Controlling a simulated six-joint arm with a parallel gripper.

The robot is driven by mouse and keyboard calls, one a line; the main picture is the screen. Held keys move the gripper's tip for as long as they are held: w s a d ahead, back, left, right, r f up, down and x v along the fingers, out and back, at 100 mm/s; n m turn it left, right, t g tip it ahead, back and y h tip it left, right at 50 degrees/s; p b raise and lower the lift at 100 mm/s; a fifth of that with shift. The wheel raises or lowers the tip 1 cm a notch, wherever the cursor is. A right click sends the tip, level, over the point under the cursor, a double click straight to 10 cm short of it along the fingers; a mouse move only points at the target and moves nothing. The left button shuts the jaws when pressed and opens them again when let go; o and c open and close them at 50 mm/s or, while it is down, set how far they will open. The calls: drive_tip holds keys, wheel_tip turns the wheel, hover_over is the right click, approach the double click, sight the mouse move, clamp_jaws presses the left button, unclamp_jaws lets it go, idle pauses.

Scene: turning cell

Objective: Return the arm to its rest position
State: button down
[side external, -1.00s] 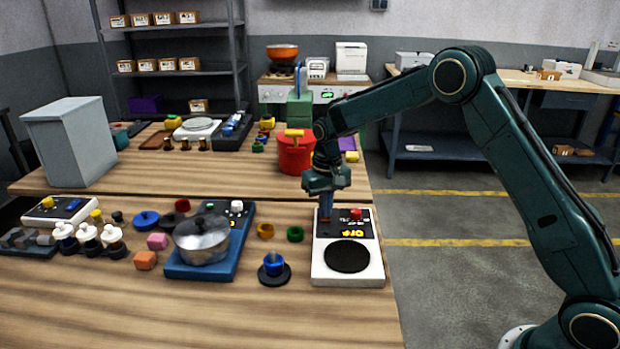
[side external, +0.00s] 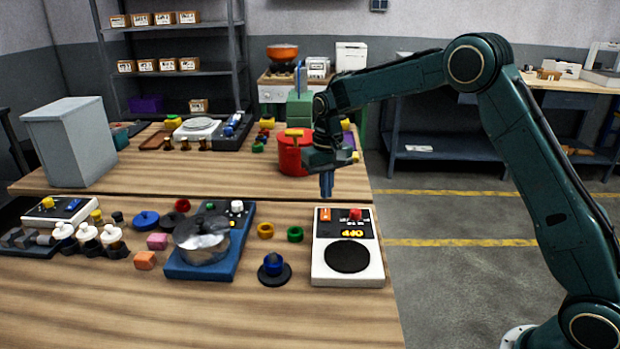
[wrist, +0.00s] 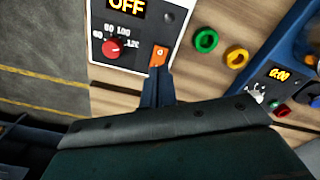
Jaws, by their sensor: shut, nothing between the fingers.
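My gripper (side external: 327,193) is shut and empty, pointing down in the air above the far edge of a white device. In the wrist view its closed fingertips (wrist: 157,72) show just beside the orange rocker switch. The white device (side external: 320,270) has a round black plate, a red knob (side external: 355,214), an orange switch (side external: 325,214) and a lit display. The display (wrist: 127,7) reads OFF in the wrist view. My arm is bent, with its elbow high.
A blue cooker base (side external: 228,262) with a lidded pot (side external: 202,240) stands to the left. A yellow ring (side external: 265,230) and a green ring (side external: 295,234) lie between. A red pot (side external: 294,158) stands behind my gripper. The floor at right is clear.

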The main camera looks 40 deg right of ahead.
drive_tip(key=shift+r, duration=0.55)
drive_tip(key=s+a+r+n+t, duration=0.1)
drive_tip(key=s+a+r+t, duration=0.15)
drive_tip(key=s+r, duration=1.2)
drive_tip(key=s+f+n+t, duration=0.2)
drive_tip(key=s+t, duration=0.1)
drive_tip(key=s, duration=1.8)
drive_tip(key=shift+s, duration=0.15)
